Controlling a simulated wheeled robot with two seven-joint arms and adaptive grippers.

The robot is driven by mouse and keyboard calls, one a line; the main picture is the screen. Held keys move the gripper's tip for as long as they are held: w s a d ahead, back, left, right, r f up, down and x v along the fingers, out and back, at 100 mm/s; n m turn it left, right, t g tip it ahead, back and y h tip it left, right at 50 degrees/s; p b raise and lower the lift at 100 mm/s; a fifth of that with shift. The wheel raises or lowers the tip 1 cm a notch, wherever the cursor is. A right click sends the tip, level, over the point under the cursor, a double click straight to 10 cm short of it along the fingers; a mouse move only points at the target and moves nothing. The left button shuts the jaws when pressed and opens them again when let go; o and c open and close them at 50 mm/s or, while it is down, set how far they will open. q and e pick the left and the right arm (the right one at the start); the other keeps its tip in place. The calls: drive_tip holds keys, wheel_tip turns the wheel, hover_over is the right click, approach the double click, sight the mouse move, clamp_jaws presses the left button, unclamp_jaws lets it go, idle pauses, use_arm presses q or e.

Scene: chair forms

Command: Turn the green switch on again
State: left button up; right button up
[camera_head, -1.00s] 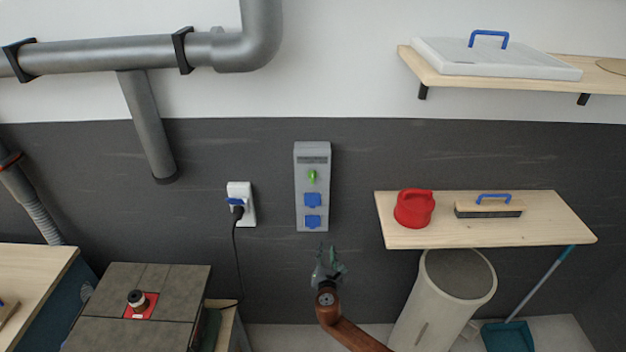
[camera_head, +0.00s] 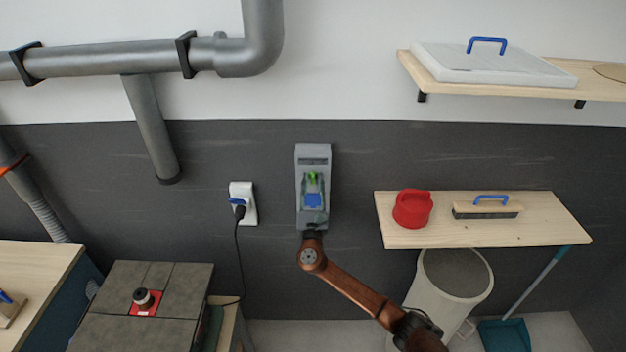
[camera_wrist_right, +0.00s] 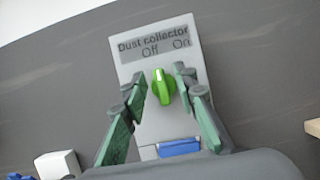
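The green switch (camera_head: 312,176) is a rotary knob on a grey wall box (camera_head: 313,152). In the right wrist view the green switch (camera_wrist_right: 163,90) sits below the label "Dust collector" with the words "Off" and "On". Its pale mark points up and slightly left, towards "Off". My right gripper (camera_head: 312,183) is in front of the box, reaching up from below. In the wrist view my right gripper (camera_wrist_right: 160,77) is open, with one green-padded finger on each side of the knob and a gap to it on both sides. My left gripper is not in view.
A white wall socket (camera_head: 247,190) with a black plug is to the left. A wooden shelf (camera_head: 540,225) with a red container (camera_head: 412,208) and a brush (camera_head: 487,208) juts out at the right.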

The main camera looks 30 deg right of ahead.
drive_tip(key=shift+w+d+r, duration=0.1)
drive_tip(key=shift+w+d, duration=0.05)
drive_tip(key=shift+w, duration=0.1)
drive_tip(key=shift+c, duration=0.5)
clamp_jaws()
